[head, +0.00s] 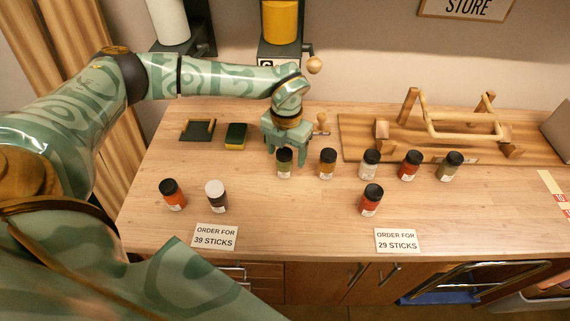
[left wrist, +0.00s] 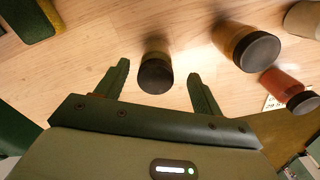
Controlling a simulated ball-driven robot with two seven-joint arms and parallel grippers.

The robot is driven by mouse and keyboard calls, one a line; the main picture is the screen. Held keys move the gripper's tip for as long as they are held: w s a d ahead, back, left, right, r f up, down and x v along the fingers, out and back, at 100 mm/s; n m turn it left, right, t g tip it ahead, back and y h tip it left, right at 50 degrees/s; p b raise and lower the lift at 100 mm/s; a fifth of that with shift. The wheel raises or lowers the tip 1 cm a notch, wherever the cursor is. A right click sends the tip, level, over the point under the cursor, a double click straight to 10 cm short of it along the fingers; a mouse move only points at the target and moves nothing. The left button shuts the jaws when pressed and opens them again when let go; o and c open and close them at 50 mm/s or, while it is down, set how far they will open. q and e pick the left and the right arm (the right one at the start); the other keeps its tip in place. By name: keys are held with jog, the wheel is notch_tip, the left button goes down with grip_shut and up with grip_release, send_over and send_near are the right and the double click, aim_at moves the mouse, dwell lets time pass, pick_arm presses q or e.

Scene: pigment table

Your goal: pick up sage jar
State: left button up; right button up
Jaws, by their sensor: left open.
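Black-lidded jars stand in a row on the wooden table. I cannot tell for sure which is the sage one. My left gripper (head: 287,150) is open over the dark green jar, pointing down. In the left wrist view that jar (left wrist: 156,66) stands between the spread fingers (left wrist: 158,70), with gaps on both sides. My right gripper is not in view.
An ochre jar (head: 328,164) is close right of the dark green one, then a red jar (head: 410,166). A green-yellow sponge (head: 236,137) lies left of my gripper.

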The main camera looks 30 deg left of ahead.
aim_at(285, 163)
pick_arm(q)
jog(key=f, duration=0.3)
jog(key=f+b, duration=0.1)
jog(key=f, duration=0.1)
jog(key=shift+a+f, duration=0.1)
jog(key=shift+a, duration=0.2)
jog(key=c, duration=1.1)
